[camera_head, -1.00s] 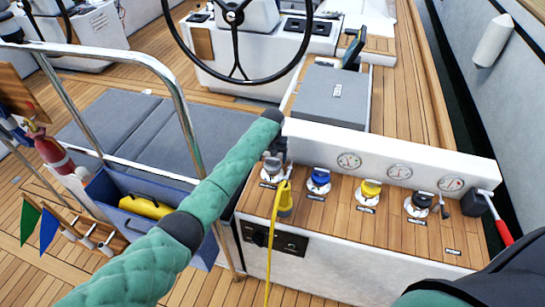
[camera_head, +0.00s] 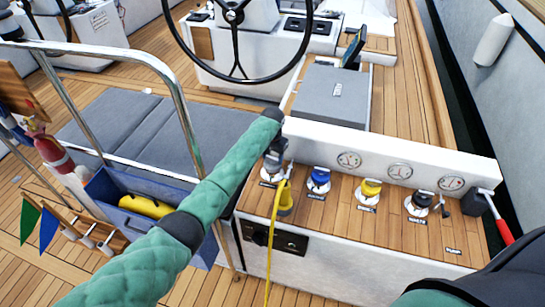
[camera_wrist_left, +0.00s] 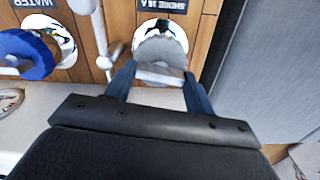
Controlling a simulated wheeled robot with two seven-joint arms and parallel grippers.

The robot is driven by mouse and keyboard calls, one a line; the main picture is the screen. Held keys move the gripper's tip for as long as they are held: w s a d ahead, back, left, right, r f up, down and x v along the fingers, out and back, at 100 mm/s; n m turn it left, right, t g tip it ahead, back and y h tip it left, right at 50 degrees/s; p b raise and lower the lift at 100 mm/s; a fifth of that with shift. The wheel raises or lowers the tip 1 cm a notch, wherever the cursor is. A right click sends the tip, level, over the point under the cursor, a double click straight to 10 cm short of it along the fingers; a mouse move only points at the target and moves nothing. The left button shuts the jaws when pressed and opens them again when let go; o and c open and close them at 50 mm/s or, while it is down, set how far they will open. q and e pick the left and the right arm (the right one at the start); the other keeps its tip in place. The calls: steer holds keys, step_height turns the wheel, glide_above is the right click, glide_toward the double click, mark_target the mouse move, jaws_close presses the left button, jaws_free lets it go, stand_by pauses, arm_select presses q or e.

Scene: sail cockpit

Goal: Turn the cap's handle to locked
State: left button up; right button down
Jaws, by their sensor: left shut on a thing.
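A grey cap (camera_wrist_left: 160,48) with a raised handle sits on a white round fitting beside a label reading "SHORE 16 A". In the head view this grey cap (camera_head: 270,168) is the leftmost in a row on the wooden console top, partly hidden by my gripper. My left gripper (camera_wrist_left: 161,75) is shut on the handle of the grey cap, one finger on each side. In the head view my left gripper (camera_head: 278,152) is small and reaches down at the end of the green-sleeved arm. My right gripper is out of view; only part of its arm shows at lower right.
A yellow plug (camera_head: 285,200) with a hanging yellow cable stands close by. A blue cap (camera_head: 319,178), a yellow cap (camera_head: 371,188) and a black cap (camera_head: 421,200) stand to the right. A white gauge panel (camera_head: 425,177) rises behind them. A metal rail (camera_head: 187,125) stands left.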

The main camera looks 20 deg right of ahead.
arm_select(q)
steer(key=shift+m, duration=1)
steer(key=m, duration=0.3)
steer(key=shift+m+b, duration=0.3)
steer(key=shift+b, duration=0.1)
steer(key=m+b, duration=0.1)
steer(key=m, duration=0.3)
steer(key=shift+f+m, duration=0.1)
steer(key=shift+m, duration=0.2)
steer(key=shift+m+b, duration=0.35)
steer(key=shift+m, duration=0.75)
steer(key=shift+m+b, duration=0.3)
steer(key=shift+m, duration=0.8)
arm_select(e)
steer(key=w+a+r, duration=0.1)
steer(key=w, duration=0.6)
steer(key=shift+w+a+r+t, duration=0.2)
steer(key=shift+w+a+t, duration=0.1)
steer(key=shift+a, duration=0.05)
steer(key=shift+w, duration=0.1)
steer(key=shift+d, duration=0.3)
